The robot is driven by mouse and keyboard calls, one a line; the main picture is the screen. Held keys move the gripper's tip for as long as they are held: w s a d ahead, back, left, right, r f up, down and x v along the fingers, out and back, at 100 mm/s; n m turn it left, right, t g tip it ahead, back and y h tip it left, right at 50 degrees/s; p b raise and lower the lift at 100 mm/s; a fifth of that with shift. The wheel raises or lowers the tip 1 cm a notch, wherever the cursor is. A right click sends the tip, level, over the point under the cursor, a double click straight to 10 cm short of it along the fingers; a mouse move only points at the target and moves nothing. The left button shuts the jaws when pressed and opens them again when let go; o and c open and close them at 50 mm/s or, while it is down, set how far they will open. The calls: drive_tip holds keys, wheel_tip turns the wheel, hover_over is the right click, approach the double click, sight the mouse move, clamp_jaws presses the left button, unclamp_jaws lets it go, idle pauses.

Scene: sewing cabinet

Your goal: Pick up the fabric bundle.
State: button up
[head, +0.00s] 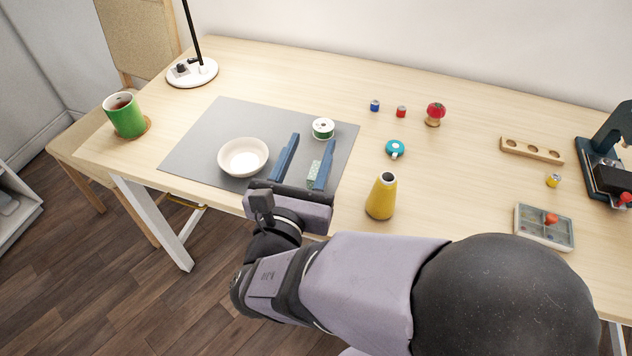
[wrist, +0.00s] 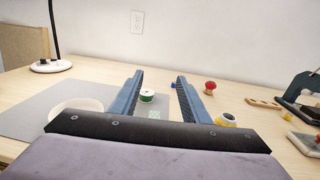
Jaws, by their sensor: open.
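The fabric bundle (head: 313,172) is a small pale green patterned piece at the front of the grey mat (head: 205,135). In the head view it shows beside the right finger, partly hidden by my gripper (head: 311,143). In the wrist view the bundle (wrist: 154,115) shows low between the two blue fingers, its lower part hidden by the gripper body. My gripper (wrist: 160,76) is open, its fingers pointing toward the back of the table. I cannot tell whether a finger touches the bundle.
A white bowl (head: 243,158) stands just left of the fingers. A green thread spool (head: 323,128) stands just beyond them. A yellow cone (head: 381,200) stands to the right. A teal tape measure (head: 395,148) and pincushion (head: 435,112) lie farther right.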

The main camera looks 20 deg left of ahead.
sight(312, 175)
wheel_tip(312, 175, down, 11)
drive_tip(key=shift+r, duration=0.15)
drive_tip(key=shift+w+a+r+p, duration=0.1)
drive_tip(key=shift+w+p, duration=0.05)
drive_tip(key=shift+w, duration=1.7)
drive_tip(key=shift+w+a+p, duration=0.1)
drive_tip(key=shift+w+p, duration=0.05)
drive_tip(key=shift+w, duration=1.7)
drive_tip(key=shift+c, duration=0.3)
clamp_jaws()
